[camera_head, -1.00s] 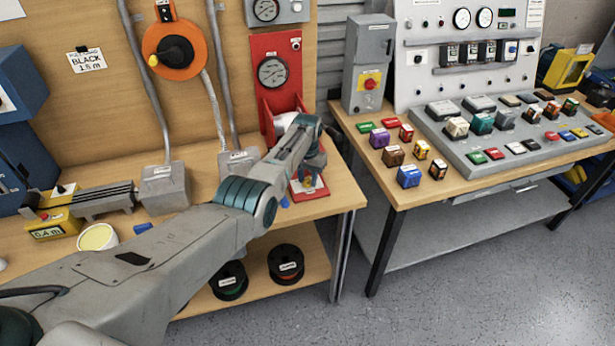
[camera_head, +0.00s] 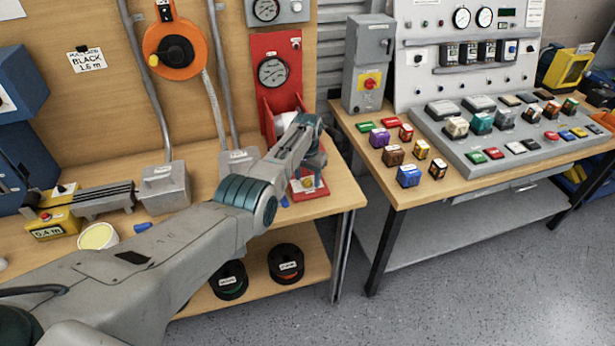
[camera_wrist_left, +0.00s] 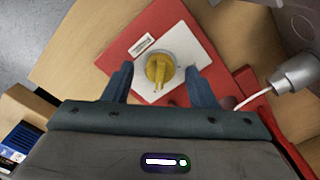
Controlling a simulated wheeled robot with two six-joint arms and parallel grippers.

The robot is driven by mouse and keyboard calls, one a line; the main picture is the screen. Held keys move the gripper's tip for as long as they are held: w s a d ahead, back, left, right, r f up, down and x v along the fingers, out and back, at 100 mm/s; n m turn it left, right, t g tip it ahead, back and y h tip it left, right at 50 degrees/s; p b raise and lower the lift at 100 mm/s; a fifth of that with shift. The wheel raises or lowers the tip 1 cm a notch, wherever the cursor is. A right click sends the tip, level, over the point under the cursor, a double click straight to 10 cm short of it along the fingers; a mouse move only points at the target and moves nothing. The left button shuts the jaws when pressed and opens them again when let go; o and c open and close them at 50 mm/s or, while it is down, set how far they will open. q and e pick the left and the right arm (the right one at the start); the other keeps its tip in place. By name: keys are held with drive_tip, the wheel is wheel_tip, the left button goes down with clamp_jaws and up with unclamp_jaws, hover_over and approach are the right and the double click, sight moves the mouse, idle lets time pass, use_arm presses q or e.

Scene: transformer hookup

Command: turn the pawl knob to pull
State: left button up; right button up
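The pawl knob (camera_wrist_left: 160,70) is yellow and sits on a round base on a white plate (camera_wrist_left: 146,92) with a small label. The plate is on a red base (camera_wrist_left: 128,41). In the head view the red base (camera_head: 322,191) lies near the right end of the left bench, partly hidden by my left arm. My left gripper (camera_wrist_left: 159,69) is open above the plate, with one dark finger on each side of the knob. Gaps show between fingers and knob. In the head view the left gripper (camera_head: 313,168) points down over the base. My right gripper is not in view.
A red gauge stand (camera_head: 279,75) rises right behind the base. A grey metal box (camera_head: 162,186) and a yellow box (camera_head: 48,226) stand on the bench. Two spools (camera_head: 287,264) sit on the shelf below. A second bench (camera_head: 404,196) with a control panel is at right.

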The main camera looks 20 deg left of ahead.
sight(308, 179)
use_arm(q)
drive_tip(key=shift+r, duration=0.35)
wheel_tip(308, 179, up, 10)
drive_tip(key=shift+b, duration=0.4)
drive_tip(key=shift+d, duration=0.1)
